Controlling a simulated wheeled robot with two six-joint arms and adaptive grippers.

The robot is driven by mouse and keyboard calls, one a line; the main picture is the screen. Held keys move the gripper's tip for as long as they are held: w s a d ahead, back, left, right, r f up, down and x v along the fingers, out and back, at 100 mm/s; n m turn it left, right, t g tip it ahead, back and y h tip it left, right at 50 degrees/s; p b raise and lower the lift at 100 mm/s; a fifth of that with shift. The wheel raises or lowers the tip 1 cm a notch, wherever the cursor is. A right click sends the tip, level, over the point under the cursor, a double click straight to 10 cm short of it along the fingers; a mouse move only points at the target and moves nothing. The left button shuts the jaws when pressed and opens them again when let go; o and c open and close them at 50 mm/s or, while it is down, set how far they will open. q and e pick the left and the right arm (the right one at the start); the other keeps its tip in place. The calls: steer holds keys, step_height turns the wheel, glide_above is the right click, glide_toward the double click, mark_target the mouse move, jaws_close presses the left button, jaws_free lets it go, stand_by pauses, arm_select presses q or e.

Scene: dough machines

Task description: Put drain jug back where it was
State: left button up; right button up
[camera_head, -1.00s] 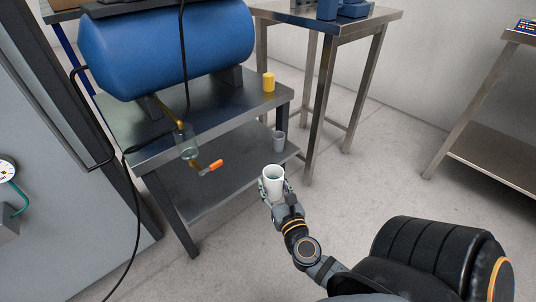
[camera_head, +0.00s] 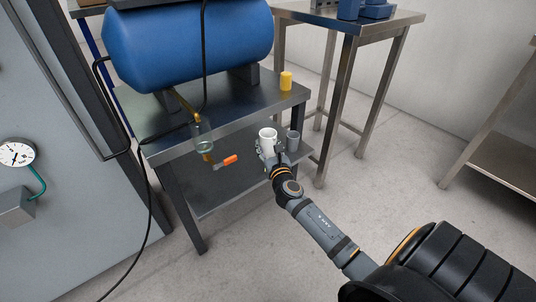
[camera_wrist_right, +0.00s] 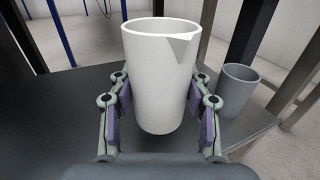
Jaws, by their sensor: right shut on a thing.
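The white drain jug (camera_head: 267,138) is upright in my right gripper (camera_head: 271,150), over the right part of the stand's lower shelf (camera_head: 215,185). In the right wrist view the jug (camera_wrist_right: 160,85) sits between both fingers (camera_wrist_right: 160,112), which press on its sides, with its spout at the upper right. I cannot tell whether its base touches the shelf. A grey cup (camera_head: 292,140) stands on the shelf just right of the jug; it also shows in the right wrist view (camera_wrist_right: 238,90). My left gripper is not in view.
A blue tank (camera_head: 190,45) rests on the stand's upper top (camera_head: 245,105), with a yellow cylinder (camera_head: 286,80) near its right end. A glass bowl (camera_head: 203,136) and an orange-handled valve (camera_head: 229,160) hang below the tank. A steel table (camera_head: 400,22) stands behind right.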

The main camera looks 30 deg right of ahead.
mark_target(268, 153)
step_height(268, 153, down, 4)
steer(key=shift+r+b, duration=0.2)
steer(key=shift+b, duration=1.05)
steer(key=shift+r, duration=0.2)
steer(key=o, duration=1.4)
